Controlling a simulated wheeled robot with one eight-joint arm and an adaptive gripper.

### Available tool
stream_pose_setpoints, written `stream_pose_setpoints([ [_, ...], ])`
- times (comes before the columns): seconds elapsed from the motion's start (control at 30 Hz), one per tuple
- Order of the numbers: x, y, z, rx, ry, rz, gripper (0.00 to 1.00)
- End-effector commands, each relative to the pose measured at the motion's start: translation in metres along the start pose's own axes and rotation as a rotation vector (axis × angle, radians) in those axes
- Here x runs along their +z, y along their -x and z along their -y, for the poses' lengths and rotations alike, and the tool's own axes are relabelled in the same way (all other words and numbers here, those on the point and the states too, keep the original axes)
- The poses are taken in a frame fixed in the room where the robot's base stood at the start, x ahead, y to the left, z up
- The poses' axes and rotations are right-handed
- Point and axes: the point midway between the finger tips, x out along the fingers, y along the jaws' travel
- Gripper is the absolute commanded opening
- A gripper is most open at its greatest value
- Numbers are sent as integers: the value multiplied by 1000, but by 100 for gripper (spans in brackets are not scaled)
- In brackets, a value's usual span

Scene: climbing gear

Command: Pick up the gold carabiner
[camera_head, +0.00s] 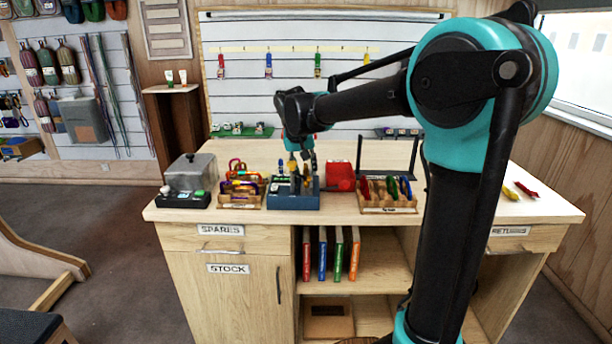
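My gripper (303,160) points down over the blue box (293,204) on the workbench. It is small and dark in this view, and I cannot tell whether its fingers are open or shut. A small gold-yellow piece (293,167) shows right at the gripper, above the blue box. It may be the gold carabiner, but it is too small to be sure, and I cannot tell whether the gripper touches it. Other small dark and yellow items in the box are partly hidden.
A wooden tray of coloured carabiners (238,201) stands left of the blue box. A clear-lidded case (190,176) is farther left. A red case (341,172) and a wooden rack (388,209) stand to the right. The bench's front edge (230,216) is close to these.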

Motion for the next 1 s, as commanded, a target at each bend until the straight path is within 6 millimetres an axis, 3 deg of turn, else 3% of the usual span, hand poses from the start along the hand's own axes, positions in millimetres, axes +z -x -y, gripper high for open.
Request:
stream_pose_setpoints([
  [0.3, 0, -6, 0, 0, 0, 0, 34],
  [0.6, 0, -5, 0, 0, 0, 0, 0],
  [1.0, 0, -5, 0, 0, 0, 0, 0],
])
